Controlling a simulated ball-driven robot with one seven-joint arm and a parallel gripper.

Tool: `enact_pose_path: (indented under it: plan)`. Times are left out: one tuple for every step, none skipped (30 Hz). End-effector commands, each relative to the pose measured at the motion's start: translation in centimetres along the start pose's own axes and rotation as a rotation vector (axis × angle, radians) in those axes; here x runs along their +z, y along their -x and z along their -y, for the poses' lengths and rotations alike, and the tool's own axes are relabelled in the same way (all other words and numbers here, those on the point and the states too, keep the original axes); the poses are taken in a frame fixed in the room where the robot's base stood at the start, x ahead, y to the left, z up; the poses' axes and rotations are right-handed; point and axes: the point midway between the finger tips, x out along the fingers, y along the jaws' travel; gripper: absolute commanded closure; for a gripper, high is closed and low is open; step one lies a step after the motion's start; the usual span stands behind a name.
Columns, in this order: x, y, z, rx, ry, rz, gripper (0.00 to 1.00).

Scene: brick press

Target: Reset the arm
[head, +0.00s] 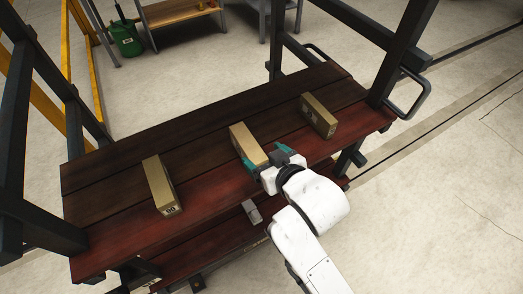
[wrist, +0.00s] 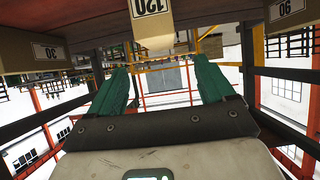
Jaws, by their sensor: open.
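My gripper (head: 265,157) is open, its two teal fingers apart, at the near end of the middle tan brick (head: 245,140) in the head view. In the wrist view my gripper (wrist: 162,74) has nothing between its fingers. The middle brick's labelled end (wrist: 152,22) shows at the top, between and beyond the fingertips. I cannot tell whether a finger touches it. My white arm reaches in from the lower right in the head view.
A left brick (head: 158,184) and a right brick (head: 318,116) lie on the dark red plank table (head: 110,205). A small grey block (head: 252,211) is near the front edge. Dark posts (head: 408,45) stand at the table's ends. Open floor (head: 450,200) lies to the right.

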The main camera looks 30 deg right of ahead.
Motion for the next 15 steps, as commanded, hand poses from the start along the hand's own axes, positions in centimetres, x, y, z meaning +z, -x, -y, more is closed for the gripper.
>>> enact_pose_path:
  plan:
    - [0.0, 0.2, 0.0, 0.000, 0.000, 0.001, 0.18]
    - [0.0, 0.3, 0.0, 0.000, 0.000, 0.001, 0.18]
    - [0.0, 0.3, 0.0, 0.000, 0.000, 0.000, 0.18]
    - [0.0, 0.4, 0.0, 0.000, 0.001, 0.000, 0.18]
    - [0.0, 0.4, 0.0, 0.000, 0.001, 0.000, 0.18]
    - [0.0, 0.4, 0.0, 0.000, 0.001, 0.000, 0.18]
    - [0.0, 0.4, 0.0, 0.000, 0.001, 0.000, 0.18]
    - [0.0, 0.3, 0.0, 0.000, 0.001, 0.000, 0.18]
    - [0.0, 0.3, 0.0, 0.000, 0.001, 0.000, 0.18]
    - [0.3, 0.4, -0.1, 0.002, 0.000, 0.011, 0.18]
    - [0.7, 0.5, -0.3, 0.005, -0.001, 0.027, 0.18]
    - [1.6, 0.7, -0.7, 0.011, -0.003, 0.061, 0.18]
    - [2.6, 0.9, -1.1, 0.017, -0.005, 0.096, 0.18]
    - [3.8, 1.2, -1.5, 0.023, -0.008, 0.140, 0.18]
    - [5.5, 1.7, -2.2, 0.032, -0.012, 0.207, 0.18]
